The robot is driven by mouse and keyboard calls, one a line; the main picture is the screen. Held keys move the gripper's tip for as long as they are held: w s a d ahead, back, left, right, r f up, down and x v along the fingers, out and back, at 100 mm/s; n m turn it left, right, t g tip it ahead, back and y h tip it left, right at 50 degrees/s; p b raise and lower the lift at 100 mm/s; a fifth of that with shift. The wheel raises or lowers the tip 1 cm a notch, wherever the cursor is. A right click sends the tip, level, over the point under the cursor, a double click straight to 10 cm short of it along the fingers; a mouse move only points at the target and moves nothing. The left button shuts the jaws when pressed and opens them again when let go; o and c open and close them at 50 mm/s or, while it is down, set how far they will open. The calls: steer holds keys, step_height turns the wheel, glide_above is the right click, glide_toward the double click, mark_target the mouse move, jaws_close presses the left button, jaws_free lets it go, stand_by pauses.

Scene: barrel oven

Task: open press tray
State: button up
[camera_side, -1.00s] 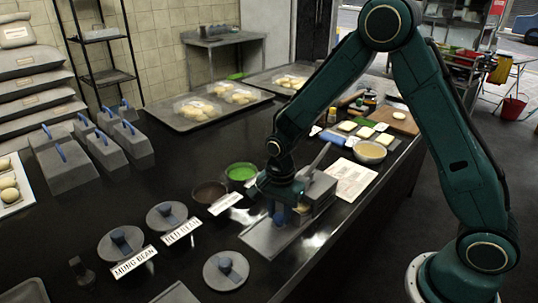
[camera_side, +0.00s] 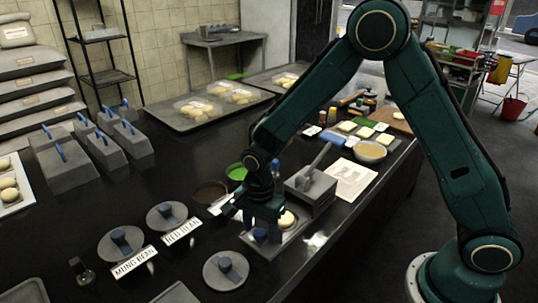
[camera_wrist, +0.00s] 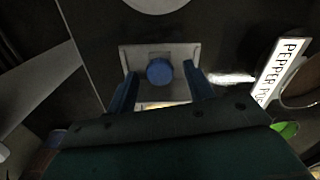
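The press (camera_side: 311,190) is a grey metal box with a raised lever on the dark counter. Its tray (camera_side: 291,235) is out in front of it, with a pale round bun (camera_side: 287,219) in view on it. A blue knob (camera_side: 260,236) sits at the tray's outer end. My gripper (camera_side: 262,228) is over this end, fingers pointing down. In the wrist view the blue knob (camera_wrist: 159,72) lies between my two blue fingers (camera_wrist: 160,82), with a gap on each side, so the gripper is open. My gripper's body hides most of the tray there.
Round lids with blue knobs (camera_side: 226,270) and label signs (camera_side: 134,262) stand front left of the tray. A dark bowl (camera_side: 209,193) and a green bowl (camera_side: 236,172) are behind. Paper (camera_side: 351,180) lies right of the press. The counter's front edge is close.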

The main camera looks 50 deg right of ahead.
steer(key=shift+r, duration=0.1)
step_height(320, 180, up, 14)
steer(key=shift+f, duration=0.2)
stand_by(0.8)
steer(key=s+d+r+n+t, duration=0.3)
steer(key=s+d+r+n, duration=0.35)
steer(key=s+r, duration=0.35)
steer(key=s+d+r+n+t, duration=0.1)
steer(key=s+d+n, duration=0.3)
steer(key=s+n, duration=0.5)
steer(key=s+t, duration=0.1)
steer(key=s, duration=0.2)
steer(key=shift+s+r+t, duration=0.25)
steer(key=shift+s+t, duration=0.05)
steer(key=shift+s, duration=0.05)
